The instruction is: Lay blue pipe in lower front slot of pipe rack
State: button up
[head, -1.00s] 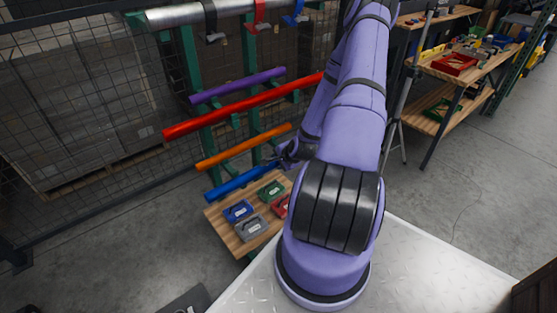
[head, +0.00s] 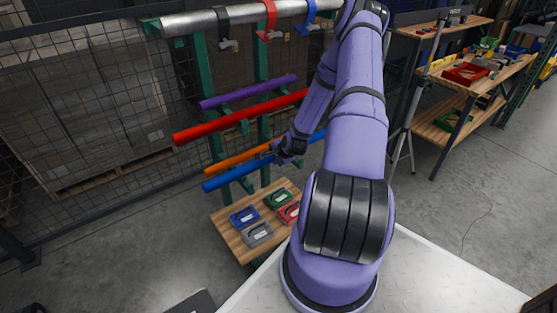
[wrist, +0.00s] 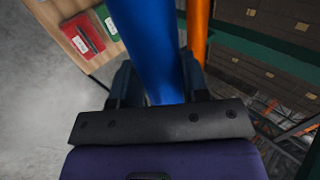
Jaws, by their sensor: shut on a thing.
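The blue pipe (head: 232,174) is held near level in my gripper (head: 278,157), in front of the rack's lower part. In the wrist view the blue pipe (wrist: 150,45) runs between the two dark fingers of my gripper (wrist: 158,85), which are shut on it. The green pipe rack (head: 204,75) stands behind, with uprights and arms. An orange pipe (head: 235,159) lies just behind and slightly above the blue pipe in the head view; it also shows in the wrist view (wrist: 197,25). My arm hides part of the blue pipe and the rack's right side.
A red pipe (head: 240,118) and a purple pipe (head: 248,91) lie higher on the rack. A grey pipe (head: 240,17) with hanging straps is at the top. A wooden board (head: 229,231) with several coloured cases is below. A wire fence (head: 80,100) stands behind.

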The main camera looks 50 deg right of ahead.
jog(key=shift+w+d, duration=0.1)
jog(key=shift+w, duration=0.35)
jog(key=shift+w+f, duration=0.1)
jog(key=shift+f, duration=0.1)
notch_tip(320, 180, down, 7)
jog(key=shift+r, duration=0.2)
jog(key=o, duration=1.3)
jog(key=v, duration=1)
jog(key=shift+s+r, duration=0.3)
